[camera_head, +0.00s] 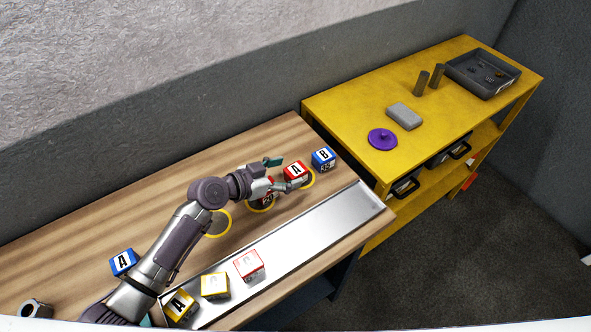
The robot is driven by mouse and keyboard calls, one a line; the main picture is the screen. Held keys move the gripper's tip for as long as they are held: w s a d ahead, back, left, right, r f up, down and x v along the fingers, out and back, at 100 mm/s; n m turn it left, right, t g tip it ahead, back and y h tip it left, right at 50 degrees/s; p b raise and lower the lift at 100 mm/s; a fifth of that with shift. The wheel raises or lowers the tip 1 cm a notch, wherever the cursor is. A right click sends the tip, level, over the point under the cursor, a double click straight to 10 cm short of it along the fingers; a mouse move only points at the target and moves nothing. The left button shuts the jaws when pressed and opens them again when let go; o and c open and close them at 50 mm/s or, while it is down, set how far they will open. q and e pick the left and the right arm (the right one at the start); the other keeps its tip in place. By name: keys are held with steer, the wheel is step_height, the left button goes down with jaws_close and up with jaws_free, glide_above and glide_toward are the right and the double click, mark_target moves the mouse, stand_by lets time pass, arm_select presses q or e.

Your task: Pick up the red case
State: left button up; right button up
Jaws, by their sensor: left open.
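A red case (296,171) with a black "A" on a white label stands on the wooden table, at the fingers of my left gripper (286,176). My left gripper is open, with one finger on either side of the case's near left edge; I cannot tell whether they touch it. Another case (267,202) with some red on it shows partly behind my left gripper, inside a yellow ring. A pale case with red edges (248,264) stands on the metal tray. My right gripper is not in view.
A blue case marked "B" (323,159) stands close behind the red case. A blue "A" case (123,262) and yellow cases (214,285) (180,305) are at the front left. The metal tray (330,222) is bare at its right end. A yellow workbench (350,105) adjoins the table.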

arm_select(q)
steer(key=shift+x, duration=1.15)
steer(key=shift+w+d, duration=0.1)
steer(key=shift+d, duration=0.05)
steer(key=c, duration=1.2)
steer(key=shift+c, duration=0.7)
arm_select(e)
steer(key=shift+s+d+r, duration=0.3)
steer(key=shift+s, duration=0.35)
arm_select(q)
steer(key=shift+r, duration=0.1)
